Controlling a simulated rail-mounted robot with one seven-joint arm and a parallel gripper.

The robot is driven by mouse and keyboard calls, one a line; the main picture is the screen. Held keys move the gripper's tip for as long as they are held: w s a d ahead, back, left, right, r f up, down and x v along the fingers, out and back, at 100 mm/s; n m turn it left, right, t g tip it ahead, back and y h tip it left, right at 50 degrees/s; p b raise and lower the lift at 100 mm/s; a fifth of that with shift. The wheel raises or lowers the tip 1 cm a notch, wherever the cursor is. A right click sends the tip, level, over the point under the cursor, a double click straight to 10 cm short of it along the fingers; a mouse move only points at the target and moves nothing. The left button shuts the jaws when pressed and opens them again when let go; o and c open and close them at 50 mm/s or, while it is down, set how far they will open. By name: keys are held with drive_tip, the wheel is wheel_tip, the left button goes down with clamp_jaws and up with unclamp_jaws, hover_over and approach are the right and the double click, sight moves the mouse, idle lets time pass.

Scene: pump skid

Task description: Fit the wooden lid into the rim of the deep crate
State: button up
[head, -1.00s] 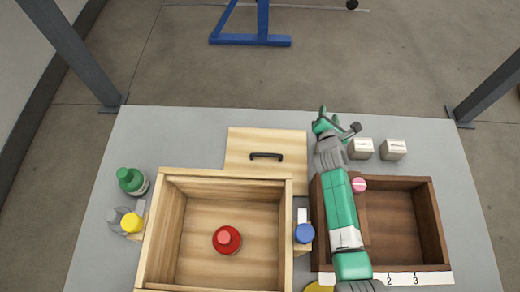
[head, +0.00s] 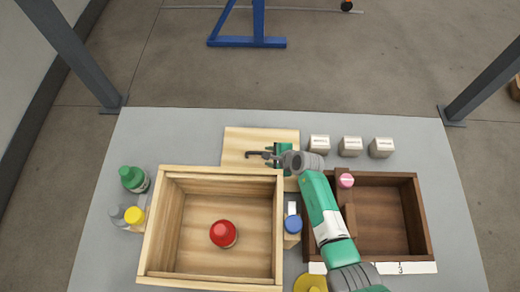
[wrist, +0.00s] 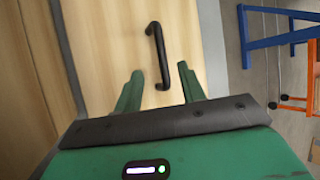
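The wooden lid (head: 240,139) lies flat on the table behind the deep crate, with a black handle on top; the handle (wrist: 157,55) also shows in the wrist view. The deep crate (head: 160,228) is light wood and open at the top, with a red-capped bottle (head: 223,234) standing inside. My gripper (head: 270,155) is over the right part of the lid, close to the handle. In the wrist view its two green fingers (wrist: 160,88) are apart, with the near end of the handle between or just ahead of them. I cannot tell whether they touch it.
A dark wooden divided box (head: 425,220) stands right of the crate, under my arm. Several small white boxes (head: 350,146) stand at the back. A blue-capped bottle (head: 293,225) is beside the crate's right wall. Green-capped (head: 133,179) and yellow-capped (head: 134,216) bottles stand on the left.

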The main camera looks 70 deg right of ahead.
sight(263, 160)
drive_tip(key=shift+x, duration=0.85)
drive_tip(key=b+x, duration=0.4)
drive_tip(key=shift+s+d+f, duration=0.25)
drive_tip(key=shift+f, duration=0.05)
drive_tip(key=shift+w+d+f+b, duration=0.15)
drive_tip(key=shift+w+b, duration=0.15)
drive_tip(key=shift+b, duration=0.05)
drive_tip(key=shift+c, duration=0.4)
clamp_jaws()
